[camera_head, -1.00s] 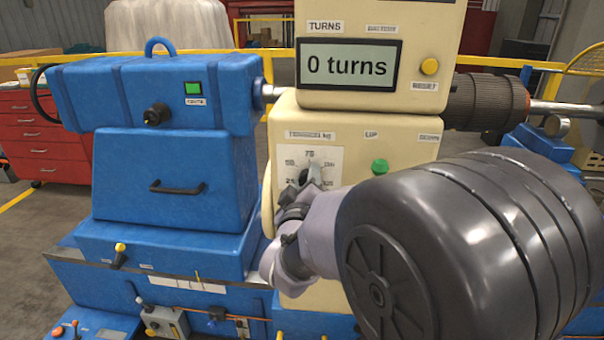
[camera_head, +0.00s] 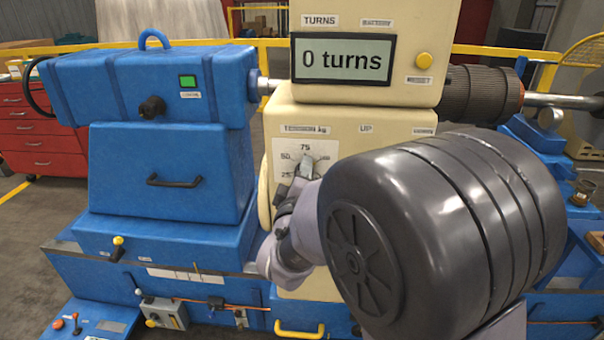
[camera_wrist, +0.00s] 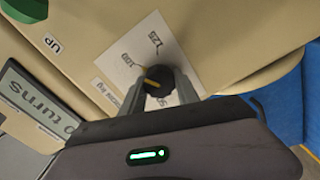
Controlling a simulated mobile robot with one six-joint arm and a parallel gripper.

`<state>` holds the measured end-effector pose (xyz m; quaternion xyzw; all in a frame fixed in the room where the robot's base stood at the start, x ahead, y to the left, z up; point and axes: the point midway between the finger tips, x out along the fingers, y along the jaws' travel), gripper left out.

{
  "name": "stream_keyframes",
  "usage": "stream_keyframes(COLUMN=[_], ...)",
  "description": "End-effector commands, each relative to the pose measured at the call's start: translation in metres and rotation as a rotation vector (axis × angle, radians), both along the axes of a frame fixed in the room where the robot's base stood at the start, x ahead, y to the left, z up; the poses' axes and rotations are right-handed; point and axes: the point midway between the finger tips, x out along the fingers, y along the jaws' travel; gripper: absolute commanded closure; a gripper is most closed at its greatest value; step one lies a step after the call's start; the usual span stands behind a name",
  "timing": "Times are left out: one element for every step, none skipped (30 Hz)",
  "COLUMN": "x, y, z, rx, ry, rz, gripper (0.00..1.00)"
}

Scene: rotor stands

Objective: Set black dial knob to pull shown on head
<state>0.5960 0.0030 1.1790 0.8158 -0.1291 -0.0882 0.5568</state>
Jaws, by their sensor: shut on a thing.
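The black dial knob (camera_wrist: 158,78) is on a white scale plate (camera_wrist: 130,50) on the cream head. In the wrist view my gripper (camera_wrist: 160,88) has its two fingers closed on the knob's sides, and a yellowish mark shows on the knob. In the head view the plate (camera_head: 290,150) reads 25, 50 and 75; my arm hides its lower right part. The knob is mostly hidden there behind my gripper (camera_head: 304,172). The display (camera_head: 343,60) above reads "0 turns".
A yellow button (camera_head: 424,61) is beside the display. A green button (camera_wrist: 25,8) labelled UP is near the plate; my arm covers it in the head view. A blue machine housing (camera_head: 160,85) stands to the left, and a dark ribbed chuck (camera_head: 482,95) to the right.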

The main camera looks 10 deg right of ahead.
Motion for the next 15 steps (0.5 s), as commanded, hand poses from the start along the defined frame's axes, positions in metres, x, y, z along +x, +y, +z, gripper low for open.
stream_keyframes(x=[-0.0001,-0.0001,-0.0001,-0.0001,-0.0001,-0.0001,-0.0001,-0.0001,-0.0001,-0.0001,-0.0001,-0.0001,-0.0001,0.0000,0.0000], y=[0.0000,0.0000,0.0000,0.0000,0.0000,0.0000,0.0000,0.0000,0.0000,0.0000,0.0000,0.0000,0.0000,-0.0001,0.0000], z=[-0.0008,-0.0008,-0.0008,-0.0008,-0.0008,-0.0007,-0.0007,-0.0007,-0.0005,-0.0005,-0.0004,-0.0004,-0.0003,-0.0004,-0.0003], rx=[0.000,0.000,0.000,0.000,0.000,0.000,0.000,0.001,0.001,0.001,0.001,0.001,0.001,0.001,0.001], ry=[0.001,0.001,0.001,0.001,0.001,0.001,0.001,0.001,0.001,0.001,0.001,0.001,0.001,0.000,0.000], rz=[0.000,0.000,0.000,0.000,-0.001,0.000,0.000,0.000,0.000,0.000,0.000,0.000,0.000,0.000,0.000], gripper=[1.00,1.00,1.00,1.00,0.61,0.53,0.47,0.41,0.41,0.41,0.41,0.41,0.41,0.41,0.41])
